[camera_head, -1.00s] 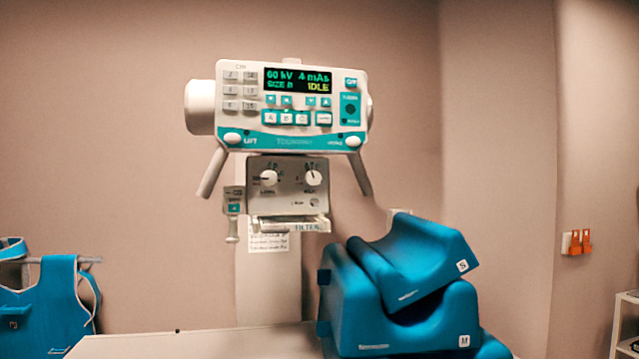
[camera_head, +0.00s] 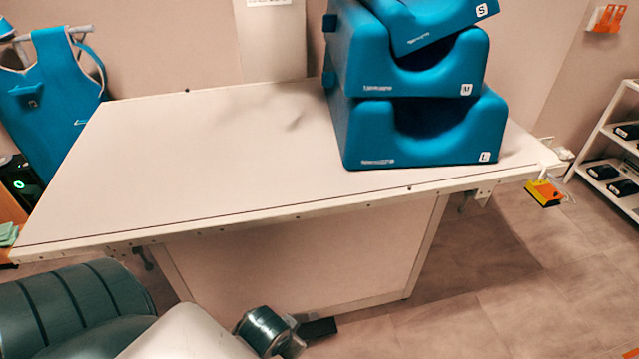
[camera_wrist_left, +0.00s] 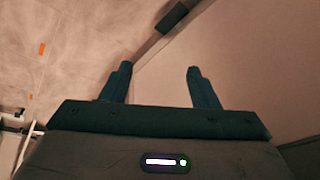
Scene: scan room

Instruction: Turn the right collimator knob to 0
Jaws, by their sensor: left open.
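The right collimator knob and the control unit that carries it are out of view now; the head view shows only the lower scene. My left gripper (camera_wrist_left: 158,72) is open and empty in the left wrist view, its two fingers apart. That view shows floor and a pale flat surface beyond the fingers. In the head view my left arm is low at the bottom left, in front of the table; its fingertips are not clear there. My right gripper is in neither view.
The long pale table (camera_head: 200,150) lies across the head view. Several blue cradle blocks (camera_head: 420,130) are stacked at its right end; its left and middle are clear. A blue apron (camera_head: 55,100) hangs at left. A shelf (camera_head: 600,170) stands at right, with floor between.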

